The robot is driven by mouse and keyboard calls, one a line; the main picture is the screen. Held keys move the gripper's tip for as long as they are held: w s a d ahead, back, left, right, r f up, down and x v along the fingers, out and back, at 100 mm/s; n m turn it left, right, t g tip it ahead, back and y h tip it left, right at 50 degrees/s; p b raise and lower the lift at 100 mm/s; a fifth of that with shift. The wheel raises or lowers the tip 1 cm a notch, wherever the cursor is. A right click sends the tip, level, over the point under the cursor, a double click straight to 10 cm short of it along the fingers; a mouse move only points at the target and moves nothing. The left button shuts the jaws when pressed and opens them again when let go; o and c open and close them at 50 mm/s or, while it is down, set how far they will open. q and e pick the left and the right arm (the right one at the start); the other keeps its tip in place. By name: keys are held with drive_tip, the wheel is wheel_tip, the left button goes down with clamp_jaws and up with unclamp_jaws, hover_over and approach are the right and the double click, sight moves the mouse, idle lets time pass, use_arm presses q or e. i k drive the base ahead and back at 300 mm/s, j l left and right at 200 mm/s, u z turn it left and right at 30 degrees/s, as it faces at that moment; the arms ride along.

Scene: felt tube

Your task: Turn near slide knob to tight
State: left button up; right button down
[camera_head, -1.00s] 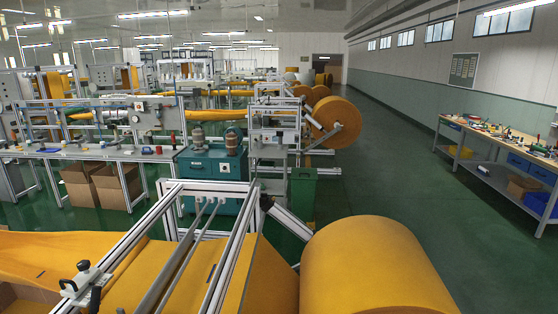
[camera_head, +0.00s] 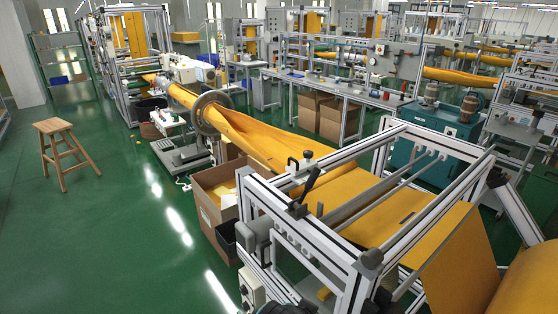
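An aluminium-profile frame (camera_head: 340,150) with yellow felt (camera_head: 345,190) running through it fills the lower right. A small black knob (camera_head: 307,155) stands on a bracket at the frame's far left rail. A black lever handle (camera_head: 310,184) stands tilted near it. I cannot tell which one is the near slide knob, nor whether any is tight. Neither gripper can be made out; a dark shape at the bottom edge is too cut off to identify.
A cardboard box (camera_head: 212,200) stands left of the frame. A wooden stool (camera_head: 65,150) stands on the open green floor at left. A felt tube (camera_head: 190,98) passes through a grey ring (camera_head: 212,113). A teal cabinet (camera_head: 425,145) is behind the frame.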

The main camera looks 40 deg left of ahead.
sight(308, 155)
drive_tip(key=k+u, duration=0.1)
drive_tip(key=u, duration=0.4)
drive_tip(key=k+j+u, duration=0.1)
drive_tip(key=u, duration=0.35)
